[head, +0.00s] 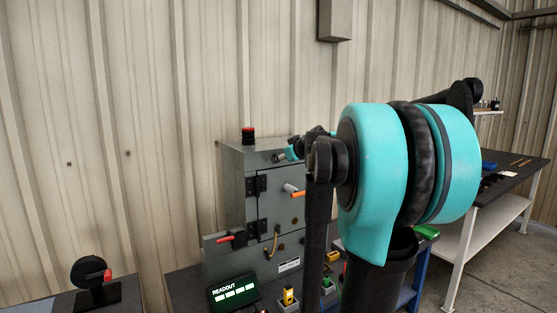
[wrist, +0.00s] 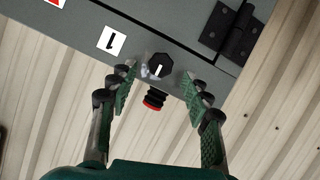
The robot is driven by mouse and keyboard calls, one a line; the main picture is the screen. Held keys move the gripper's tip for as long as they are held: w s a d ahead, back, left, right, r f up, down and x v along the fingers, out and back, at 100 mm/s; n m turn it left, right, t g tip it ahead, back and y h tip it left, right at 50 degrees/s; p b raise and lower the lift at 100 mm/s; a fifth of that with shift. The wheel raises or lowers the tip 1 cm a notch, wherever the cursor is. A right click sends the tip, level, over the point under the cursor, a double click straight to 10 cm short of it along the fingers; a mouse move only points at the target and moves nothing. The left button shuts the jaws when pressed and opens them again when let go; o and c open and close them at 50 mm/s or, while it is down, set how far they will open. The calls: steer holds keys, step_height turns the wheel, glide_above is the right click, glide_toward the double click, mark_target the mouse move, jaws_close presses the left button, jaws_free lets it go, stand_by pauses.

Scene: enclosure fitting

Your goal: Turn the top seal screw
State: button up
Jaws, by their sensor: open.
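A black round screw head (wrist: 159,66) with a white line, which I take for the top seal screw, is on the grey cabinet's face (wrist: 95,18) in the wrist view. A white label marked 1 (wrist: 111,40) is beside it. The white line runs nearly upright in this picture. My gripper (wrist: 159,73) is open, with one finger on each side of the screw head; I cannot tell how far short of it the tips are. In the head view my gripper (head: 287,156) is near the top of the cabinet (head: 234,165), and the screw cannot be made out clearly.
A red-topped black button or beacon (head: 248,135) stands on the cabinet top. A black hinge (wrist: 229,30) is nearby. The door has an orange-tipped handle (head: 293,190). A red lever (head: 225,238) and a readout screen (head: 234,293) are lower. A side table (head: 500,180) is at right.

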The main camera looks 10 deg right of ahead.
steer(key=shift+x, duration=1.9)
steer(key=shift+s, duration=0.1)
jaws_close()
steer(key=shift+d+f+m+g+y, duration=0.1)
steer(key=shift+m+g+y, duration=0.1)
steer(key=shift+m+y, duration=0.8)
steer(key=shift+d+r+m+g+y, duration=0.15)
steer(key=shift+m+y, duration=0.45)
steer(key=shift+m, duration=0.8)
steer(key=shift+f+m+g+y, duration=0.15)
steer(key=shift+m+g+y, duration=0.1)
steer(key=shift+m+y, duration=0.75)
steer(key=shift+m, duration=0.3)
